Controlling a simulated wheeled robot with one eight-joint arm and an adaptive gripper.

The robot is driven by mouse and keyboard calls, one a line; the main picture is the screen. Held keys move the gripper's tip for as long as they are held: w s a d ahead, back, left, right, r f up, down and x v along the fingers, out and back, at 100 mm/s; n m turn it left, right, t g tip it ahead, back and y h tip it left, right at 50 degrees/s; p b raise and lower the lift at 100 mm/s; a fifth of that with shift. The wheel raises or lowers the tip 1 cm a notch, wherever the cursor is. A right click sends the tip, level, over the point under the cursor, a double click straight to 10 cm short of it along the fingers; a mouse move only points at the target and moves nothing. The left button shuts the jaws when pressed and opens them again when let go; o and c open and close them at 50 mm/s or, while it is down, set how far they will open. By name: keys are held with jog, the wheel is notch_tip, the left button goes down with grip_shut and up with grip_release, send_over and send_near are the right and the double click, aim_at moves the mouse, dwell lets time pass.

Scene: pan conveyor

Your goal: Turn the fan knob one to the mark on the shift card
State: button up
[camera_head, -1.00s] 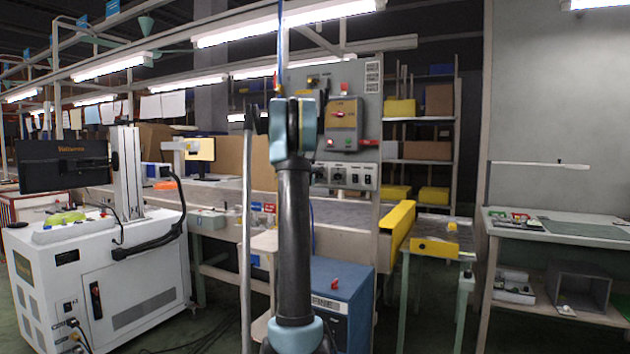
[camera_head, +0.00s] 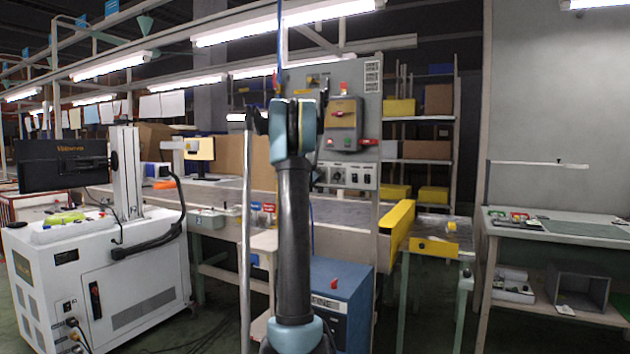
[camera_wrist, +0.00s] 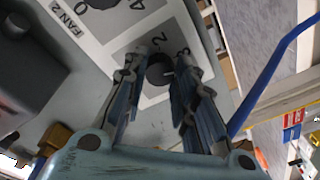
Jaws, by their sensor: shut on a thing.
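In the wrist view, a dark round knob (camera_wrist: 160,73) sits on a white dial plate (camera_wrist: 115,48) with printed numbers. The figures 2 and 3 show beside this knob. My gripper (camera_wrist: 160,68) is shut on it, one finger on each side. Another dark knob is partly in view at the top edge, with 0 and 4 near it and a "FAN 2" label (camera_wrist: 66,20). The held knob's own label is not visible. I cannot identify the shift card for certain.
A printed white sheet (camera_head: 372,77) is at the panel's top right, its text too small to read. A grey box with a red switch (camera_head: 344,122) is above the knob strip. A blue cabinet (camera_head: 340,300) stands below. A blue cable (camera_wrist: 270,85) runs right of my gripper.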

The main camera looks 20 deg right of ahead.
jog(key=shift+w+a+f+m+h, duration=0.1)
jog(key=shift+m+h, duration=0.2)
jog(key=shift+m, duration=2.3)
jog(key=shift+m+h, duration=0.3)
jog(key=shift+m, duration=2.3)
jog(key=o, duration=1.1)
jog(key=shift+f, duration=0.1)
jog(key=v, duration=1.2)
